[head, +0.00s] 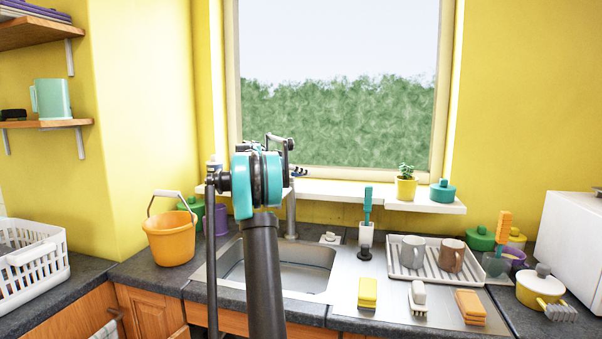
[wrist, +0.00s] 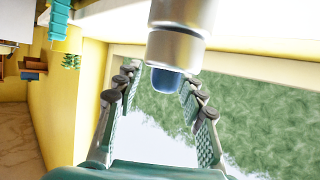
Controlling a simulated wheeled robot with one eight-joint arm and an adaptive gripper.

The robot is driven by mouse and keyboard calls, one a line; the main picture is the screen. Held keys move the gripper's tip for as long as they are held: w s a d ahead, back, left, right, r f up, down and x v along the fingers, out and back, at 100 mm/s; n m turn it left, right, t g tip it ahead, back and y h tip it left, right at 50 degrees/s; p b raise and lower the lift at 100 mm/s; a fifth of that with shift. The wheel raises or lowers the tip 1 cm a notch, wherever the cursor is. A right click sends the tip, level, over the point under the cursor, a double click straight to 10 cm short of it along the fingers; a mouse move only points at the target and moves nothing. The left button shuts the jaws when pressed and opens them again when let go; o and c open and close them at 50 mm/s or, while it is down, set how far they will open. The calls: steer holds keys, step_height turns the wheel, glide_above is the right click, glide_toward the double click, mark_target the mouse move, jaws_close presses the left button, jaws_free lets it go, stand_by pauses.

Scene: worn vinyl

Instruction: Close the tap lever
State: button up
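The tap's grey metal column (head: 291,215) rises behind the sink, partly hidden by my arm in the head view. In the wrist view a silver cylinder with a blue end (wrist: 180,22) comes down from the top edge; it looks like part of the tap, but I cannot tell whether it is the lever or the body. My gripper (wrist: 160,80) is open, with one finger on each side of the blue end. Contact is not clear. In the head view my arm's teal joint hides most of the gripper and the tap's top.
The steel sink (head: 315,267) lies below. A windowsill shelf (head: 335,190) holds a potted plant (head: 405,186) and a teal pot (head: 442,191). An orange bucket (head: 170,238) stands left, a drying rack with mugs (head: 432,274) right. The window is close behind the tap.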

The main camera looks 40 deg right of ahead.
steer(key=shift+c, duration=0.4)
jaws_close()
